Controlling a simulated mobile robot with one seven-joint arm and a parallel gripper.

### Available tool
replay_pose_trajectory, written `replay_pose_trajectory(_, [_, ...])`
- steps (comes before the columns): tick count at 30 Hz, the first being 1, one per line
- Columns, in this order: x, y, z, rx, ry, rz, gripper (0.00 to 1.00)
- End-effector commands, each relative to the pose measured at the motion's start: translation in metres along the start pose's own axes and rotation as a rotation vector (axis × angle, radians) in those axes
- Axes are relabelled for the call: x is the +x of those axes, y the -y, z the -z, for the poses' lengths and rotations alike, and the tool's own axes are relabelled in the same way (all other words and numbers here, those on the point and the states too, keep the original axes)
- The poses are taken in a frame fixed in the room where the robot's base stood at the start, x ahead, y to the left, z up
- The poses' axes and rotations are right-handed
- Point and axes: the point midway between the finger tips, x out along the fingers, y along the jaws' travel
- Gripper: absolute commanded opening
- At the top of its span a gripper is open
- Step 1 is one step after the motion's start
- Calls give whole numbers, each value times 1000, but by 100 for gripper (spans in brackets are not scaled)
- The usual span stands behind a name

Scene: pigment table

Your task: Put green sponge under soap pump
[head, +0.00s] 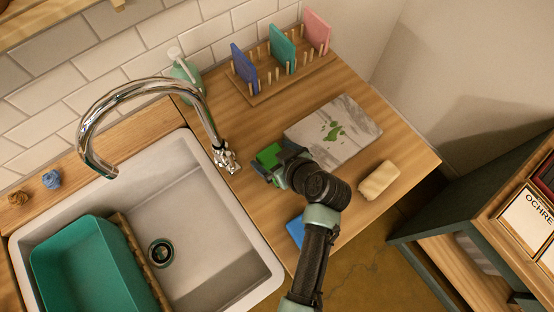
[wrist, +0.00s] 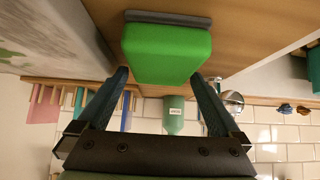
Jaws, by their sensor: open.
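The green sponge (head: 269,156) lies on the wooden counter between the sink and the grey board. My gripper (head: 274,168) is right at it, with its jaws open. In the wrist view, which looks upside down, the sponge (wrist: 166,52) with its grey scouring layer sits between and just beyond the fingertips of my gripper (wrist: 160,80). A narrow gap shows at each side, so it looks ungripped. The green soap pump (head: 186,78) with a white top stands at the back against the tiles, left of the rack.
A wooden peg rack (head: 270,90) holds blue, teal and pink boards. A green-stained grey board (head: 350,137), a cream sponge (head: 379,180) and a blue item (head: 296,231) lie nearby. The tall faucet (head: 143,84) arches over the sink (head: 200,190) at left.

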Motion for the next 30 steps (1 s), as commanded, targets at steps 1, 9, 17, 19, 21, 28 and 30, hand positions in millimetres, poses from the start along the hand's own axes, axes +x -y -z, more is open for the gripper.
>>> replay_pose_trajectory(1, [4, 0, 0, 0, 1, 2, 100])
replay_pose_trajectory(9, [9, 0, 0, -1, 0, 0, 100])
replay_pose_trajectory(17, [9, 0, 0, 0, 0, 0, 64])
replay_pose_trajectory(19, [9, 0, 0, 0, 1, 0, 51])
replay_pose_trajectory(21, [9, 0, 0, 0, 1, 0, 39])
replay_pose_trajectory(28, [9, 0, 0, 0, 0, 0, 20])
replay_pose_trajectory(30, [8, 0, 1, -1, 0, 0, 20])
